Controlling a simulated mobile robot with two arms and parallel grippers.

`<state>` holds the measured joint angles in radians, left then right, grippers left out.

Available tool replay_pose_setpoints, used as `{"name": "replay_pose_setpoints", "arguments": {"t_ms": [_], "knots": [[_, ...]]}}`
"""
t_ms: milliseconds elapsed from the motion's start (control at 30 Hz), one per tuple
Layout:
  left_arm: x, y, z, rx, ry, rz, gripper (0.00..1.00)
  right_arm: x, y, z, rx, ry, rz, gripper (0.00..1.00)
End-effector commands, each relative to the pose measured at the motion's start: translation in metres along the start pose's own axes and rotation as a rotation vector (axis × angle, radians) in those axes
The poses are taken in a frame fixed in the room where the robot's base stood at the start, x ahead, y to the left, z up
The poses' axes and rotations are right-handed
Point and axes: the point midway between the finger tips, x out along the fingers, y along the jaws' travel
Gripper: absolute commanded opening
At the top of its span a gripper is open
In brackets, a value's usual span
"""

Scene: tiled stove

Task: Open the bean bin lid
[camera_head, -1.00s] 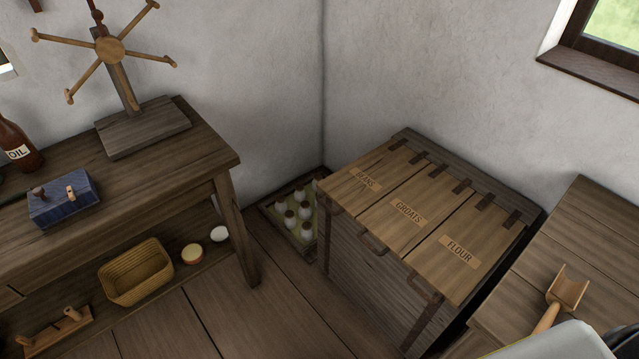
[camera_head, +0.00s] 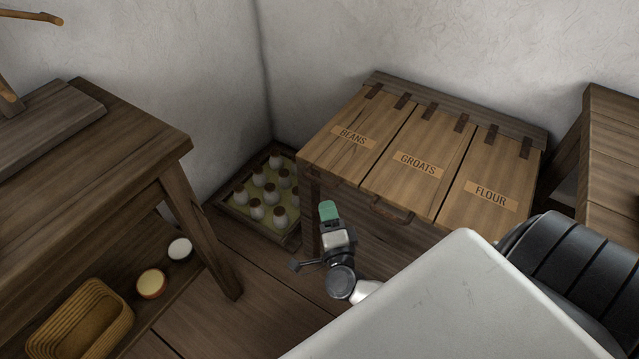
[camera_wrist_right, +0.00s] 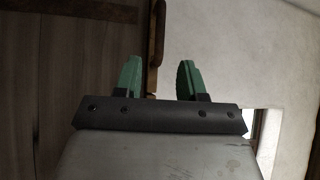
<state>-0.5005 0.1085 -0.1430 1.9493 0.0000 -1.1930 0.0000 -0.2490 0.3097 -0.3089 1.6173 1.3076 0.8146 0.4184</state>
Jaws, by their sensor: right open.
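The bean bin lid (camera_head: 345,150), labelled BEANS, is the leftmost of three wooden lids on the chest and lies flat and shut. Dark strap hinges run along its back edge. My right gripper (camera_head: 329,212) has green fingertips and is just in front of and below the lid's front edge. In the right wrist view the fingers (camera_wrist_right: 159,68) are open and apart, with a wooden edge or bar (camera_wrist_right: 155,45) showing between and beyond them; I cannot tell if they touch it. The bean lid's handle is not clearly visible in the head view. My left gripper is not in view.
The groats lid (camera_head: 418,145) and flour lid (camera_head: 490,190) are shut beside it. A crate of white bottles (camera_head: 225,208) stands on the floor left of the chest. A wooden table (camera_head: 130,130) with a basket (camera_head: 85,325) below is at left; another wooden surface (camera_head: 610,180) is at right.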

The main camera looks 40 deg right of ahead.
Motion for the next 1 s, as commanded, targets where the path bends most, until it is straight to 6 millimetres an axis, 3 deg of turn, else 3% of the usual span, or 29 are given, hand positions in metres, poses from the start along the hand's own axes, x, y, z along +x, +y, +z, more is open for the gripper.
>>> {"name": "replay_pose_setpoints", "arguments": {"t_ms": [300,500,900,1000], "knots": [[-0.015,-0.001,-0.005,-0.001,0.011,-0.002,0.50,0.062,0.000,0.000,-0.005,-0.001,-0.003,0.40],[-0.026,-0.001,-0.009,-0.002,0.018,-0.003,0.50,0.086,0.000,0.000,-0.007,-0.002,-0.001,0.40],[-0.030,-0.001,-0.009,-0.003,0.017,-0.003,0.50,0.094,0.000,0.000,-0.006,-0.002,0.001,0.40],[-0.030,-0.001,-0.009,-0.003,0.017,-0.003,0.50,0.094,0.000,0.000,-0.006,-0.002,0.001,0.25]]}}
